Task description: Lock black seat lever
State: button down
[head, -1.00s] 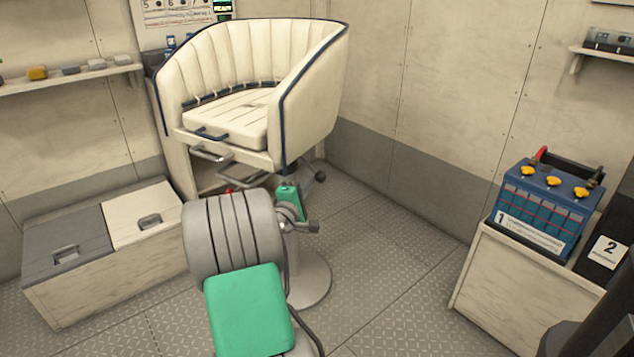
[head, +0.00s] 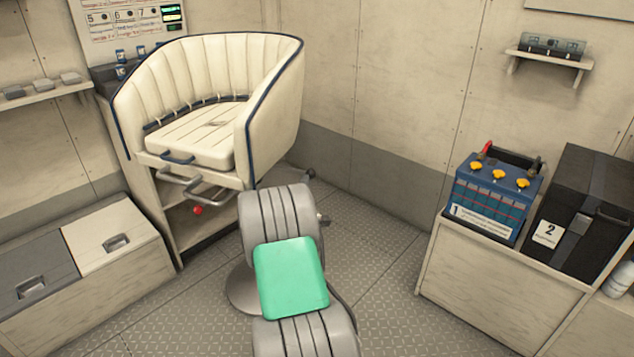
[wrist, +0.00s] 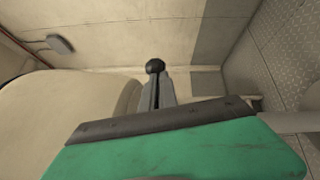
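The helm seat (head: 190,150) is cream with dark blue trim and stands left of centre in the head view. The black-knobbed seat lever (head: 308,174) sticks out low to the right of it. In the wrist view the round black knob (wrist: 155,66) stands just beyond a narrow grey shape, in line with my gripper. My green hand body fills the bottom of that view. My fingers cannot be told apart clearly from the lever shaft, so I cannot tell whether they touch or grip it. In the head view my own arm hides my gripper.
A grey handle (head: 195,190) and a red knob (head: 198,210) sit under the seat front. A locker bench (head: 110,280) stands at left. A blue battery (head: 494,195) and a black box (head: 580,215) stand on the right cabinet. Floor (head: 385,265) between is clear.

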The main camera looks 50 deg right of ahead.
jog(key=shift+w+d+r, duration=0.1)
jog(key=shift+d+r, duration=0.2)
jog(key=shift+d, duration=0.3)
jog(key=shift+a+f, duration=0.1)
jog(key=s+b+v, duration=0.1)
jog(key=b+v, duration=0.1)
jog(key=v, duration=0.9)
jog(key=shift+s+d+f, duration=0.25)
jog(key=shift+f, duration=0.1)
